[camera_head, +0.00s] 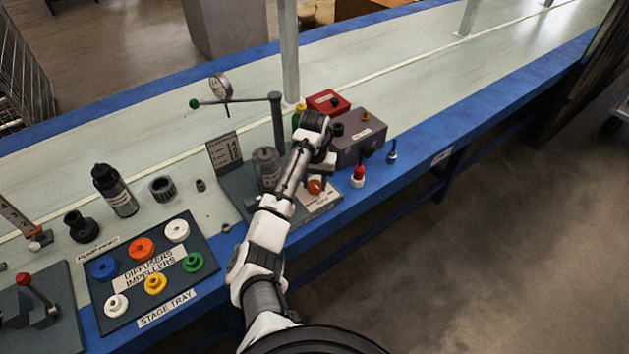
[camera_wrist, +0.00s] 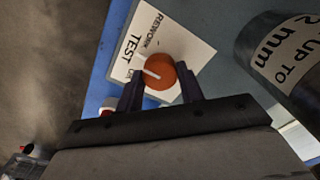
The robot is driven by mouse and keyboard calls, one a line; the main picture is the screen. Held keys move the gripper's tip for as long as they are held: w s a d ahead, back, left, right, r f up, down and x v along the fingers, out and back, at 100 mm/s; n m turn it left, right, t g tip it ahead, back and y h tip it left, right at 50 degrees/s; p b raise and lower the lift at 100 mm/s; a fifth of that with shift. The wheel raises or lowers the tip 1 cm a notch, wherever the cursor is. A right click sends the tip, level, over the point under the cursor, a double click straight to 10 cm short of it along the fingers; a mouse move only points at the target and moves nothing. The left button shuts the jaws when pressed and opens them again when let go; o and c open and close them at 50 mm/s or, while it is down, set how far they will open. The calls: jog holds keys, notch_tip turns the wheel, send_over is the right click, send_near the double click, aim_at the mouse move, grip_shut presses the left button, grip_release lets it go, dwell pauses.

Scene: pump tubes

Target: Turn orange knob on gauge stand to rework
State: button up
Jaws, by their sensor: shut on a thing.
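The orange knob (camera_head: 315,187) sits on the front of the grey gauge stand (camera_head: 238,190), beside a white label card. In the wrist view the knob (camera_wrist: 160,68) has a short white pointer line, which lies toward the left, by the TEST word. The card (camera_wrist: 186,42) reads REWORK at its top left, with TEST beneath and a third word partly hidden. My gripper (camera_wrist: 161,80) has one finger on each side of the knob and is shut on it. In the head view my arm hides part of the stand and the card.
A grey cylinder (camera_head: 266,168) stands on the gauge stand, close to my gripper. A dial gauge (camera_head: 221,87) hangs on an arm from a post. A grey box (camera_head: 358,140) and a red box (camera_head: 327,103) stand behind. A red-and-white piece (camera_head: 358,176) is to the right.

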aim_at(314, 184)
jog(key=m+p, duration=0.2)
jog(key=m, duration=0.3)
jog(key=m+p, duration=0.1)
jog(key=m, duration=0.4)
dwell(0.3)
jog(key=shift+m, duration=0.4)
jog(key=o, duration=1)
notch_tip(314, 184, up, 14)
jog(key=shift+f+p, duration=0.1)
jog(key=shift+p, duration=0.9)
